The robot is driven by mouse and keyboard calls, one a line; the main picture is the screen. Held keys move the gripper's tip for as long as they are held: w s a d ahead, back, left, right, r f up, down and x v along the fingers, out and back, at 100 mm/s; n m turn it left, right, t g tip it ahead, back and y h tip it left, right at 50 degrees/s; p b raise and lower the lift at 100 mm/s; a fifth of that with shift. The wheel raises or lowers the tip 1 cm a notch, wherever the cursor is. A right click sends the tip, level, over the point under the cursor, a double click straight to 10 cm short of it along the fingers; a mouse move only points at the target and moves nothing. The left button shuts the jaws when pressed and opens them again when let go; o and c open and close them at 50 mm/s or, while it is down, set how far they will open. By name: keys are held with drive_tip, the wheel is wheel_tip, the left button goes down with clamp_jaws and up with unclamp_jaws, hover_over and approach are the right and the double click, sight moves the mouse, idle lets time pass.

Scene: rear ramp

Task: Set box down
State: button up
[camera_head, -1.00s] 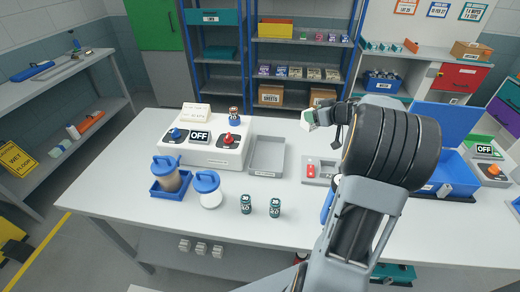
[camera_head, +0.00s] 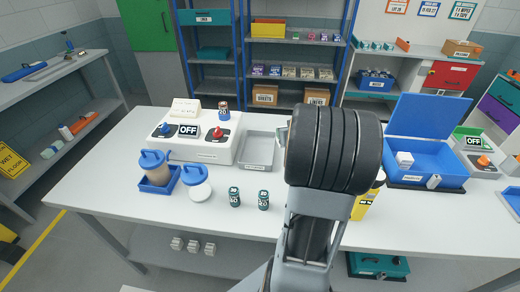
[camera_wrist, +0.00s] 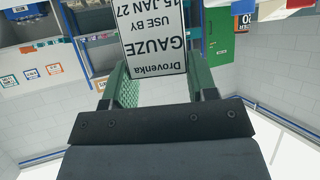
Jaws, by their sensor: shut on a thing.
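My gripper (camera_wrist: 160,72) shows in the wrist view with its green-padded fingers on either side of a white box (camera_wrist: 155,40) labelled "Drovenka GAUZE, USE BY 15 JAN 27". It is shut on the box, and the print is upside down in this view. In the head view my dark wrist hides the gripper and nearly all of the box. A shallow grey tray (camera_head: 257,166) lies on the white table (camera_head: 110,178), just left of my arm. What is directly under the box is hidden.
Right of my arm are a yellow bottle (camera_head: 364,203) and an open blue case (camera_head: 432,158) containing a white item.

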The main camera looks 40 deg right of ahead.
drive_tip(key=w+f, duration=0.1)
drive_tip(key=w+b, duration=0.1)
drive_tip(key=w, duration=0.1)
drive_tip(key=w+f, duration=0.1)
drive_tip(key=w, duration=0.1)
drive_tip(key=shift+a+f, duration=0.3)
drive_tip(key=shift+f, duration=0.05)
drive_tip(key=shift+w+a+f+b, duration=0.1)
drive_tip(key=shift+w+f+b, duration=0.5)
drive_tip(key=shift+w+f, duration=0.6)
drive_tip(key=shift+w+f+b, duration=0.55)
drive_tip(key=shift+w+f, duration=0.1)
drive_tip(key=shift+f, duration=1.1)
drive_tip(key=shift+w+a+f+b, duration=0.1)
drive_tip(key=shift+w+f+b, duration=0.5)
drive_tip(key=shift+w+f, duration=0.6)
drive_tip(key=shift+s+f, duration=0.3)
drive_tip(key=shift+f, duration=0.15)
drive_tip(key=o, duration=0.9)
